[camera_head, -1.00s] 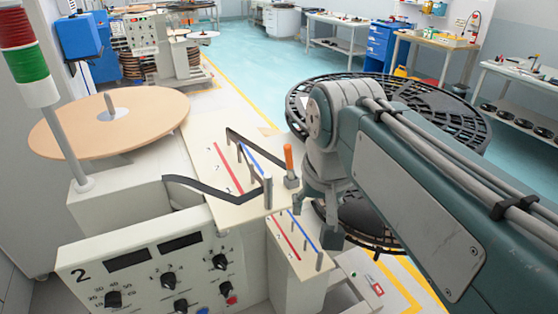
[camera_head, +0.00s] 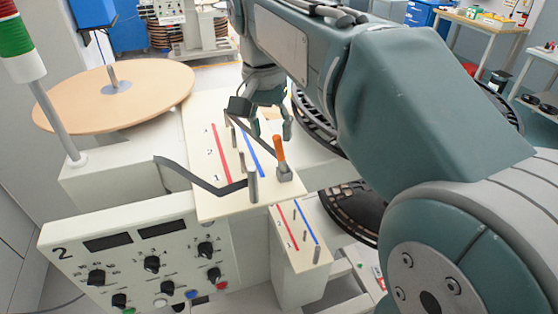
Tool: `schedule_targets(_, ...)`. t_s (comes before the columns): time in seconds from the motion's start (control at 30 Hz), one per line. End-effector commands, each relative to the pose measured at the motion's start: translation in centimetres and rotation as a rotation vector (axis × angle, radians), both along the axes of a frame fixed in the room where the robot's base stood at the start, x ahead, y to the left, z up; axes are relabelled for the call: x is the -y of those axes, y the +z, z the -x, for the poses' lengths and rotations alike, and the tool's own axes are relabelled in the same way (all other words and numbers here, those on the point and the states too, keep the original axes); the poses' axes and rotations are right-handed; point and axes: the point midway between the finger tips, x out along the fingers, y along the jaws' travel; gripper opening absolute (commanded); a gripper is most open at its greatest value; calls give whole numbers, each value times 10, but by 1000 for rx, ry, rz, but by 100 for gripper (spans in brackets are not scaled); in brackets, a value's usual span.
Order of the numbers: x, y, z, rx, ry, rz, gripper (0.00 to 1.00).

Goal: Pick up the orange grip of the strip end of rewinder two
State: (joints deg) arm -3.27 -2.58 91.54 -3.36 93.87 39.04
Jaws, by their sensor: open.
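The orange grip (camera_head: 279,149) stands upright on a small grey block (camera_head: 284,174) at the right edge of the cream top plate of rewinder two. The dark strip (camera_head: 205,183) runs over the plate around metal pins, and its end leads toward the grip. My gripper (camera_head: 270,118) is open, with its fingers pointing down, just behind and above the grip in the picture. The grip is not between the fingers. My arm covers the area to the right and behind.
Rewinder two's control panel (camera_head: 145,265) with knobs is in front. A tan disc (camera_head: 115,95) lies at the left, beside a red, green and white signal lamp (camera_head: 22,50). Metal pins (camera_head: 252,184) stand close to the grip. A black reel (camera_head: 350,215) shows partly under my arm.

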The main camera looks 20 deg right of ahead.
Motion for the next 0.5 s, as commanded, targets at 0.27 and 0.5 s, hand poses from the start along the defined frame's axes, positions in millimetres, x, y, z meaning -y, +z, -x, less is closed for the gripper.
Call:
schedule_targets(0.27, 7, -30, 1, -1, -1, -1, 62)
schedule_targets(0.5, 10, -57, 1, 1, 0, 0, 62)
